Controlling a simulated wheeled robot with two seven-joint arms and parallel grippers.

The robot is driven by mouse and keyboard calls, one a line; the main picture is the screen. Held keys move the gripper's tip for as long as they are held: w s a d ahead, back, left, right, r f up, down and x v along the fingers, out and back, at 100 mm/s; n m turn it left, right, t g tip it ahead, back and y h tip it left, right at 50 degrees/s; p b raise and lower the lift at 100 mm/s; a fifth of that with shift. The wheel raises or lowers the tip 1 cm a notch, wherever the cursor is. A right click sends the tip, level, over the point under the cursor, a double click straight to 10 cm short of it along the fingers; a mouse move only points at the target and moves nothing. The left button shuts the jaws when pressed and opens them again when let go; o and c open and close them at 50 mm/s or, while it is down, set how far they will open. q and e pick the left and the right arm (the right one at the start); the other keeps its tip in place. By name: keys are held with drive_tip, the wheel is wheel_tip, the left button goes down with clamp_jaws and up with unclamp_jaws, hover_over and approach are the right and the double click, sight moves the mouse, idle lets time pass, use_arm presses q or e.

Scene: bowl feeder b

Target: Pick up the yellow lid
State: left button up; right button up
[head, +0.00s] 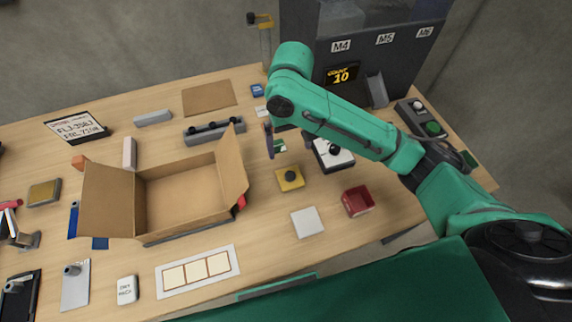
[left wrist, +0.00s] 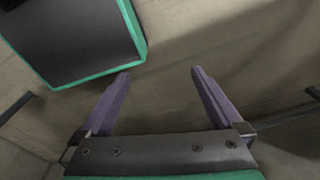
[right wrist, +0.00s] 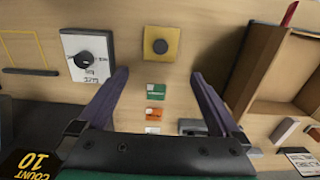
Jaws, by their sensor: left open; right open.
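The yellow lid (head: 290,178) is a small yellow square with a dark round knob. It lies on the table right of the open cardboard box. In the right wrist view the yellow lid (right wrist: 160,33) shows at the top centre, beyond my fingertips. My right gripper (right wrist: 157,72) is open and empty above the table, behind the lid in the head view and apart from it. My left gripper (left wrist: 160,74) is open and empty over the floor in the left wrist view. It does not show in the head view.
The open cardboard box (head: 145,208) stands left of the lid. A white block with a black knob (head: 340,163) stands to its right. A dark red bin (head: 357,200) and a white square (head: 307,222) lie in front. The grey feeder machine (head: 305,50) stands behind.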

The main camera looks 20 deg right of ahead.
hover_over(290, 174)
drive_tip(key=f, duration=0.6)
drive_tip(key=shift+s+p, duration=0.4)
drive_tip(key=f, duration=0.4)
drive_tip(key=f+p, duration=0.1)
drive_tip(key=f, duration=0.1)
drive_tip(key=shift+w+f, duration=0.3)
drive_tip(key=shift+c, duration=1.2)
drive_tip(key=c, duration=0.8)
use_arm(q)
drive_tip(key=shift+s+r, duration=0.35)
drive_tip(key=shift+s, duration=0.2)
drive_tip(key=shift+s+r, duration=0.35)
drive_tip(key=shift+s, duration=0.2)
use_arm(e)
drive_tip(key=shift+c, duration=0.2)
drive_tip(key=shift+r, duration=0.1)
